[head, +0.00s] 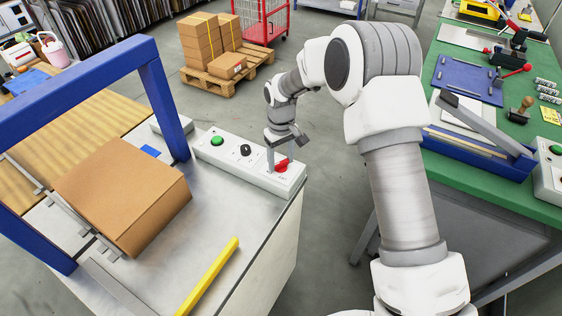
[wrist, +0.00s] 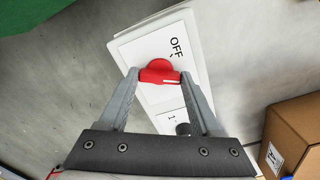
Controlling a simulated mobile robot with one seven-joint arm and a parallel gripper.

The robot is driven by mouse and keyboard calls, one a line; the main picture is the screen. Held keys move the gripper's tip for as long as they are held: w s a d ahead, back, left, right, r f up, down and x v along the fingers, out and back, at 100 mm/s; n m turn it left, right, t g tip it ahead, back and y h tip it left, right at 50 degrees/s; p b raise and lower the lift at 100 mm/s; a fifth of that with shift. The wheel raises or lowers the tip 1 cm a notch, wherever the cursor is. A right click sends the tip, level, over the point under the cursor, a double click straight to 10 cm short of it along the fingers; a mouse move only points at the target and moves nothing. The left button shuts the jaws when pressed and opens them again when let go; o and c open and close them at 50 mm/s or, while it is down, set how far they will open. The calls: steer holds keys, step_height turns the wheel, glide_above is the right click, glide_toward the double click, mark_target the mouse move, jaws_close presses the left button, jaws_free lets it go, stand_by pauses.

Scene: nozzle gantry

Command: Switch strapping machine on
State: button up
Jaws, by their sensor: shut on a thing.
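The strapping machine (head: 245,235) has a blue arch (head: 158,92) and a metal top. A white control box (head: 228,157) along its far edge carries a green button (head: 217,141), a black knob (head: 246,150) and a red rotary switch (head: 282,165). My gripper (head: 280,160) points down over the right end of this box. In the wrist view, its two fingers are shut on the red switch (wrist: 160,71), one on each side. The label "OFF" (wrist: 176,48) shows beside the switch. A second label is partly hidden by the gripper.
A brown carton (head: 120,190) lies on the machine under the arch, and a yellow bar (head: 210,275) lies on its top. Stacked cartons (head: 205,40) stand on a pallet behind. A green workbench (head: 480,190) with tools is on the right. Bare floor lies between.

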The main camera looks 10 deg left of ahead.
mark_target(281, 162)
steer(key=shift+m, duration=0.8)
steer(key=o, duration=1.4)
step_height(281, 162, up, 18)
steer(key=shift+f, duration=0.25)
